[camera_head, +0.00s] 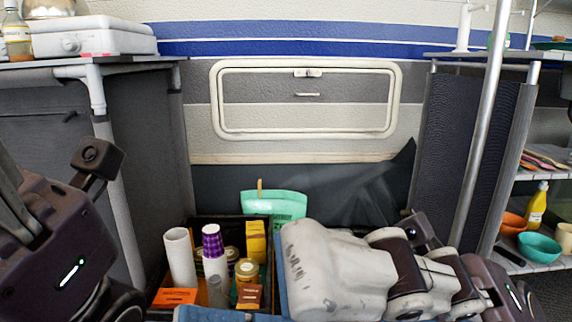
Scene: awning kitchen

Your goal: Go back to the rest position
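My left gripper (88,165) is at the left edge, in front of the grey cabinet. One dark finger sticks up; the rest is cut off by the frame, so its opening cannot be told. My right arm lies folded across the lower right, over the right part of a crate. My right gripper (500,288) is at the lower right, partly hidden and cut off; its fingers do not show clearly. I see nothing held in either gripper.
A grey cabinet (145,130) stands left; a shelf with bowls (539,247) and a metal pole (483,130) stand right.

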